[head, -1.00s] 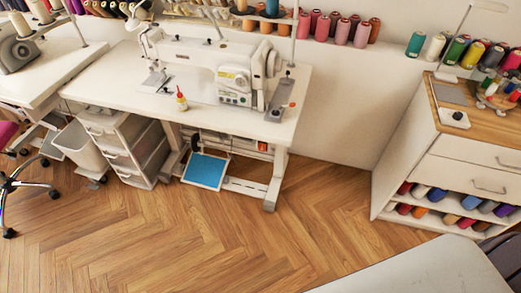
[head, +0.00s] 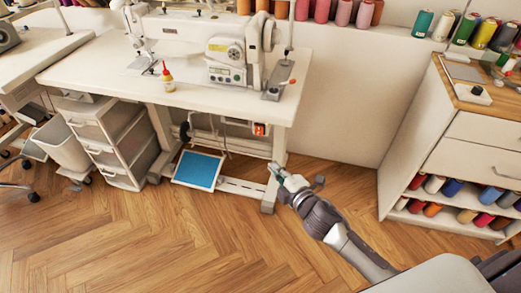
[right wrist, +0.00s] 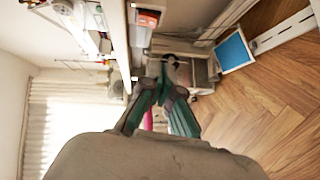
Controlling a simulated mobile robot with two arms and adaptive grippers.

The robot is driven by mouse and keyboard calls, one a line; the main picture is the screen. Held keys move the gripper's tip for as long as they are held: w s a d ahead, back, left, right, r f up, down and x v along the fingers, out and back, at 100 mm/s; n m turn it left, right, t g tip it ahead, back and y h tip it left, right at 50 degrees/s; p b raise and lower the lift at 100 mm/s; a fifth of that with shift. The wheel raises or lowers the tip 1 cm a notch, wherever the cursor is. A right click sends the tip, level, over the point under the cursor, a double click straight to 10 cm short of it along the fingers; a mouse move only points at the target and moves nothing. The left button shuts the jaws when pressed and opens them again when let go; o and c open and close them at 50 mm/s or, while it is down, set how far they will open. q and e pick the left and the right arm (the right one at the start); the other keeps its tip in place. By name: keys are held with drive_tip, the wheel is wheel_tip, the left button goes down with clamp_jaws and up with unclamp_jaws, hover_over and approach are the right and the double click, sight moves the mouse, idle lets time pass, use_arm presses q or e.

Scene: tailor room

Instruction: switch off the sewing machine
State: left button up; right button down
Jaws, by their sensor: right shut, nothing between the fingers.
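The white sewing machine (head: 225,62) stands on its white table (head: 110,75). A small orange-red box (head: 260,129), possibly its switch, is fixed under the tabletop near the right leg. It seems to show in the right wrist view (right wrist: 148,18) as an orange and white box, near the top. My right gripper (head: 274,170) is shut and empty, beside the table's right leg, lower than the box in the head view. In the right wrist view my green-grey fingers (right wrist: 162,82) point toward the space under the table. My left gripper is not in view.
A blue foot pedal (head: 199,170) lies under the table, left of the right leg. White drawers (head: 113,140) stand under the table's left side. A white cabinet (head: 425,165) with thread spools stands at the right. The wooden floor (head: 150,235) in front is clear.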

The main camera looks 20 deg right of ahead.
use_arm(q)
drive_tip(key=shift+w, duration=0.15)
use_arm(e)
drive_tip(key=shift+w+a+r+n, duration=0.1)
drive_tip(key=shift+a+r+n, duration=0.05)
drive_tip(key=shift+r, duration=0.3)
drive_tip(key=shift+a+r+n, duration=0.1)
drive_tip(key=shift+r+n, duration=0.05)
drive_tip(key=shift+r, duration=0.3)
drive_tip(key=b, duration=0.1)
approach(255, 133)
drive_tip(key=w+a, duration=0.3)
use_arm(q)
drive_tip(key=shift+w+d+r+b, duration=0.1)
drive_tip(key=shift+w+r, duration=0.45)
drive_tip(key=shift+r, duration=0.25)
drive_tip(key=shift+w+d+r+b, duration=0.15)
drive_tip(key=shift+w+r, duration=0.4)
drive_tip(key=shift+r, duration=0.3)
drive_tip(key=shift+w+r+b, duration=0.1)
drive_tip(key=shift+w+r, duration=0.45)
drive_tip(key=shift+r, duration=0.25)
use_arm(e)
drive_tip(key=shift+w+d+f, duration=0.25)
drive_tip(key=shift+w+d, duration=0.25)
drive_tip(key=shift+w, duration=0.25)
drive_tip(key=shift+w+d+f, duration=0.2)
drive_tip(key=shift+w+d, duration=0.3)
drive_tip(key=shift+w, duration=0.25)
